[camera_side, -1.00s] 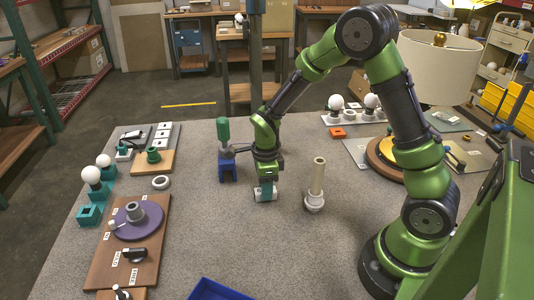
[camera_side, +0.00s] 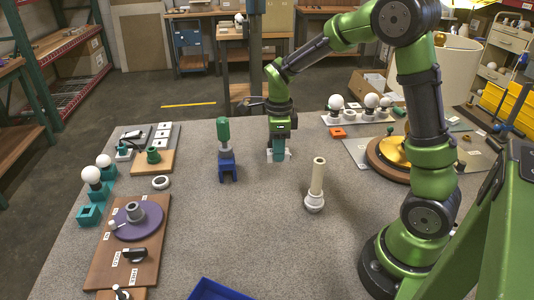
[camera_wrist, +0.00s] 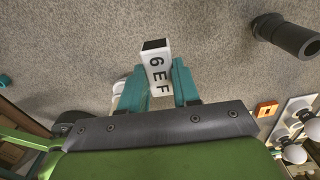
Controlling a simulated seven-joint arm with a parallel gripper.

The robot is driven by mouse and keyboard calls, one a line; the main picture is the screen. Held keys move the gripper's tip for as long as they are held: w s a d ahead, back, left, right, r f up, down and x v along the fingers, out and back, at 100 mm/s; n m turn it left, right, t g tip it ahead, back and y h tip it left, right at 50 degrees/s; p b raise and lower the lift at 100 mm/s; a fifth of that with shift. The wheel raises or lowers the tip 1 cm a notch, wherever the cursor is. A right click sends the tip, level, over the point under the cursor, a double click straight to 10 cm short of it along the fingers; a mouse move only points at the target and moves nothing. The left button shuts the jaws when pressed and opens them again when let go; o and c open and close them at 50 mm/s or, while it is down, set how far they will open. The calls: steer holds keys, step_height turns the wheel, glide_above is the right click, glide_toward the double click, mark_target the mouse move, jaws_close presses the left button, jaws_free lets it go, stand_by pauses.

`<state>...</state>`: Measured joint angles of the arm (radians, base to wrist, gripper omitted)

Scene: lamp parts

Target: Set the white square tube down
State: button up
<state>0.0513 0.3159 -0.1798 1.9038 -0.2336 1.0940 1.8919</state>
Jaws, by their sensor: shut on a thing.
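The white square tube (camera_wrist: 160,78) shows in the wrist view between my teal fingertips, with an open dark end and black markings reading "6EF" on its side. My gripper (camera_wrist: 158,80) is shut on it, one finger on each side. In the side view my gripper (camera_side: 278,150) points down over the back middle of the table, and white ends of the tube (camera_side: 288,155) stick out beside the fingers. The tube is at or just above the tabletop; I cannot tell whether it touches.
A green-handled tool in a blue holder (camera_side: 228,172) stands to the left. A cream post (camera_side: 316,185) stands in front right. An orange block (camera_side: 338,132) and a white tray with bulbs (camera_side: 357,118) lie to the right. Bare grey table surrounds the gripper.

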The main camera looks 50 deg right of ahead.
steer(key=d, duration=1.1)
steer(key=shift+n, duration=0.5)
step_height(320, 180, down, 9)
steer(key=shift+d+f, duration=0.1)
steer(key=shift+f, duration=0.05)
steer(key=o, duration=1)
steer(key=shift+f, duration=0.15)
steer(key=shift+o, duration=0.2)
